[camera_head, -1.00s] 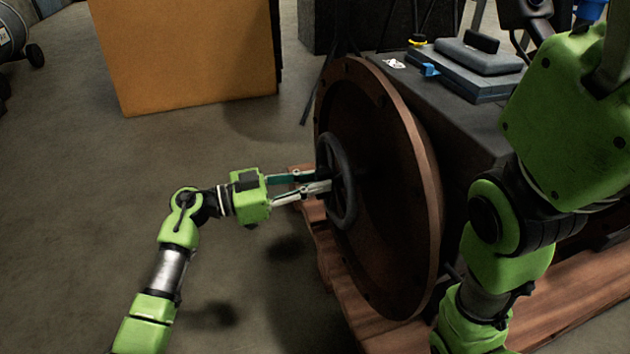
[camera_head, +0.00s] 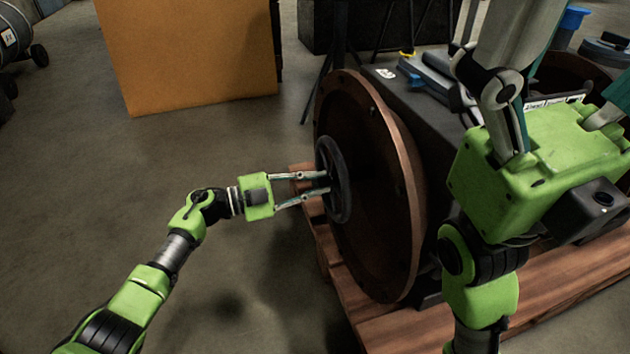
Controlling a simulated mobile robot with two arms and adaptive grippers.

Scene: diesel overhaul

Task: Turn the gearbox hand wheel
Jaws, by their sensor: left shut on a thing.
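The black hand wheel (camera_head: 342,178) stands upright in front of the round rusty brown flange (camera_head: 398,190) on the end of the gearbox. My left gripper (camera_head: 328,183) comes in from the left and is shut on the hand wheel near its middle. Its fingertips are partly hidden by the rim, so the exact contact is hard to see. My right gripper (camera_head: 550,75) is raised close to the camera at the right, with its fingers spread apart and nothing seen between them. One of its fingers runs out of the picture.
The gearbox rests on a wooden pallet (camera_head: 400,328). A large tan box (camera_head: 185,55) stands on the floor at the back left. A blue cup-like object (camera_head: 572,18) shows at the top right.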

